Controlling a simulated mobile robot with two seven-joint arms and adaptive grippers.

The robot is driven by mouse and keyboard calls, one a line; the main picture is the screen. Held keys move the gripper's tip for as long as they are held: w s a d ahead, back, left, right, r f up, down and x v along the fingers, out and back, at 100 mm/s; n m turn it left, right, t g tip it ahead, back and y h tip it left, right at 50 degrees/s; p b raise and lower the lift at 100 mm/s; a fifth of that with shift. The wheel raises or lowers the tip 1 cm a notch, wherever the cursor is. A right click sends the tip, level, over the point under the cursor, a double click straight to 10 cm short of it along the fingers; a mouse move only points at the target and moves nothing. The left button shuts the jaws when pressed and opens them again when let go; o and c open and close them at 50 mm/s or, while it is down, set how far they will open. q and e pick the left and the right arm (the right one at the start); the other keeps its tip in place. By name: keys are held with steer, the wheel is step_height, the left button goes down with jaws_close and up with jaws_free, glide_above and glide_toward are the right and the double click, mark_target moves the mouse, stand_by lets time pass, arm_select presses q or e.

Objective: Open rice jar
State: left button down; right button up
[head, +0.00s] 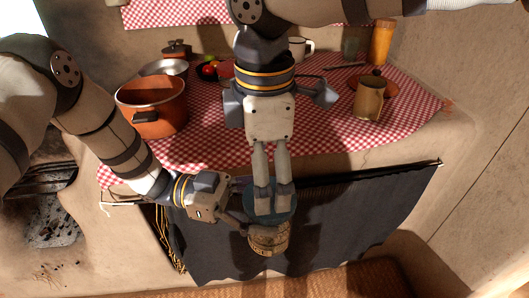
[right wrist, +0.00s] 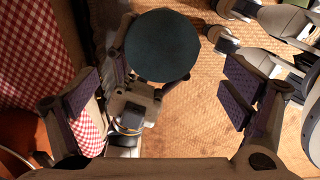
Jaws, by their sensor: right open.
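The rice jar (head: 268,240) is a small tan, woven-looking jar with a round dark teal lid (right wrist: 163,45). It is held in the air in front of the counter's dark curtain, and the lid appears to sit on its top. My left gripper (head: 240,220) comes from the left and is shut on the jar's body below the lid; its fingertips are partly hidden. My right gripper (head: 271,198) points down over the lid and partly covers it in the head view. In the right wrist view its two fingers stand wide apart with nothing between the pads.
The counter with a red checked cloth (head: 215,135) lies behind the jar. On it are an orange pot (head: 150,108), a brown mug (head: 369,98), a tall orange cup (head: 381,42) and a white mug (head: 301,47). A dark curtain (head: 350,220) hangs below. A woven mat (head: 335,280) covers the floor.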

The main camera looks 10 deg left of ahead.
mark_target(269, 219)
step_height(269, 219, down, 5)
steer(key=shift+w+r, duration=0.1)
steer(key=shift+c, duration=0.3)
steer(key=c, duration=1.2)
steer(key=n, duration=0.3)
steer(key=shift+n, duration=0.3)
steer(key=shift+c, duration=0.2)
steer(key=n, duration=0.3)
steer(key=shift+n, duration=0.3)
